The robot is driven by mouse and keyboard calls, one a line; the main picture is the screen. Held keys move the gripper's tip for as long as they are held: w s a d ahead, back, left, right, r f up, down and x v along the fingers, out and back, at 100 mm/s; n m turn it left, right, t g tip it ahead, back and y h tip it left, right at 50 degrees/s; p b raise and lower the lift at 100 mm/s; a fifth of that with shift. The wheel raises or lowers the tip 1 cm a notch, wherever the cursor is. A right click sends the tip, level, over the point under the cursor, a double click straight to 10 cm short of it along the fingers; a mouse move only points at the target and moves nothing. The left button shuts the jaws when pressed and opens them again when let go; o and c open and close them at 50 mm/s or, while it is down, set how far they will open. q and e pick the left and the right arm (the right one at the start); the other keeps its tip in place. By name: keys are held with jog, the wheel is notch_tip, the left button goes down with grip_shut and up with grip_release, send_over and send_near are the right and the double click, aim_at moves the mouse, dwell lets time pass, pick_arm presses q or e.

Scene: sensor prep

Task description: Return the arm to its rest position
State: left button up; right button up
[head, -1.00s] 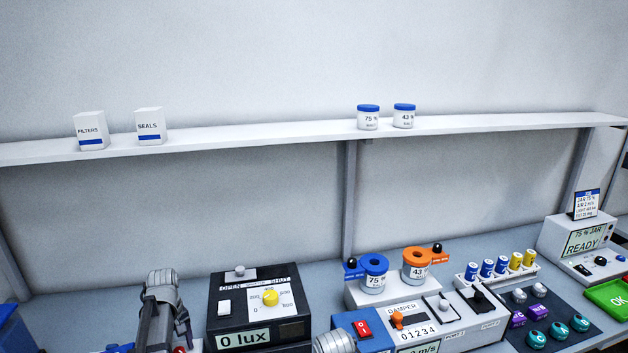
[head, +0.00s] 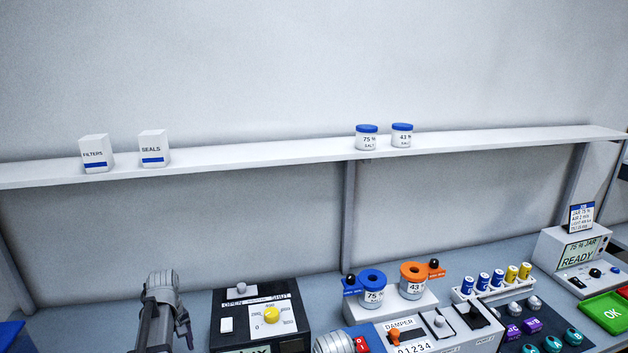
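Part of my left arm (head: 160,308), a grey rounded joint with a dark link below it, stands at the lower left, to the left of the black lux box (head: 262,316).
Jars with blue (head: 372,289) and orange (head: 413,281) rings stand on a white stand behind the damper panel (head: 412,337). A shelf (head: 260,163) crosses above.

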pick_arm(q)
notch_tip(320, 180, up, 2)
jog(key=shift+r+p, duration=0.1)
jog(key=shift+p, duration=0.6)
notch_tip(320, 180, down, 9)
jog(key=b, duration=0.8)
jog(key=shift+s+r+b, duration=0.1)
jog(key=shift+r+b, duration=0.1)
jog(key=shift+b, duration=0.1)
jog(key=shift+r+m, duration=0.25)
jog(key=shift+m, duration=0.35)
jog(key=m, duration=0.6)
jog(key=shift+m, duration=0.4)
jog(key=m, duration=0.5)
jog(key=shift+a+m, duration=0.1)
jog(key=shift+m, duration=1.8)
jog(key=shift+s+p, duration=0.15)
jog(key=shift+p, duration=0.15)
